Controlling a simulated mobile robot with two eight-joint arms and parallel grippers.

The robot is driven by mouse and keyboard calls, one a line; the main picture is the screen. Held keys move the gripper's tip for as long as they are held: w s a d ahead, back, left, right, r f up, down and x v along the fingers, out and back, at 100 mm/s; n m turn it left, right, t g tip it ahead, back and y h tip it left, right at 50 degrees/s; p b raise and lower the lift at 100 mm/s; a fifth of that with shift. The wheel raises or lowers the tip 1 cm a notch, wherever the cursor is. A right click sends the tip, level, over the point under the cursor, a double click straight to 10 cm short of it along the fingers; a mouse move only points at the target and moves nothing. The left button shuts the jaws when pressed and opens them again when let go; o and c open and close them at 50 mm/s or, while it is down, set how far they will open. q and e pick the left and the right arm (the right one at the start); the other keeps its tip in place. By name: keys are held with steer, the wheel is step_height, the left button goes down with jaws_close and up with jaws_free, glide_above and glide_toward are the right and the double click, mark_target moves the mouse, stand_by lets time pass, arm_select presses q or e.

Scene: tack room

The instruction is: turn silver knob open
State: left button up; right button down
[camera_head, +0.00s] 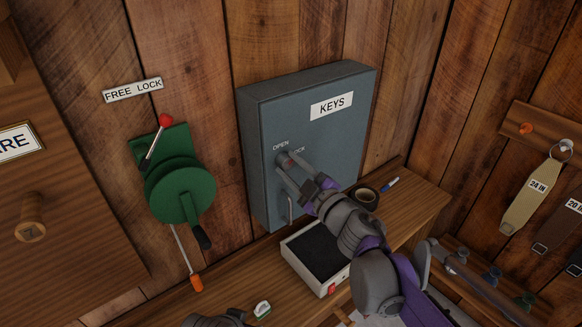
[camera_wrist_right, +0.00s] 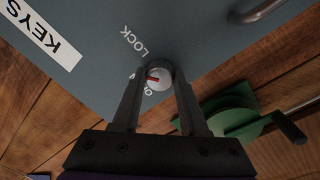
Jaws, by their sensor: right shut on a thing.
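The silver knob (camera_wrist_right: 158,76) is on the front of a grey-blue key cabinet (camera_head: 262,120), between the OPEN and LOCK labels. In the right wrist view it has a red mark that points left, toward the partly covered OPEN label. My right gripper (camera_wrist_right: 158,78) is shut on the knob, one finger on each side. In the head view the gripper (camera_head: 288,162) reaches the cabinet front from the lower right and mostly covers the knob. The cabinet door is closed.
A cabinet handle (camera_head: 289,209) hangs below the knob. A green crank winch (camera_head: 180,190) with a red-tipped lever is on the wall at left. A box with a dark top (camera_head: 318,248), a tape roll (camera_head: 367,196) and a blue marker (camera_head: 391,184) lie on the wooden shelf.

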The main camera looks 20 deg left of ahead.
steer(key=n, duration=0.5)
steer(key=shift+n+p, duration=0.35)
steer(key=shift+n, duration=0.05)
steer(key=n+y+p, duration=0.1)
steer(key=n, duration=0.4)
steer(key=shift+d, duration=0.1)
steer(key=shift+n, duration=0.4)
steer(key=shift+c, duration=2.2)
jaws_free()
steer(key=r+b+v, duration=0.1)
steer(key=v, duration=0.9)
steer(key=shift+d+f, duration=0.4)
steer(key=shift+s, duration=0.1)
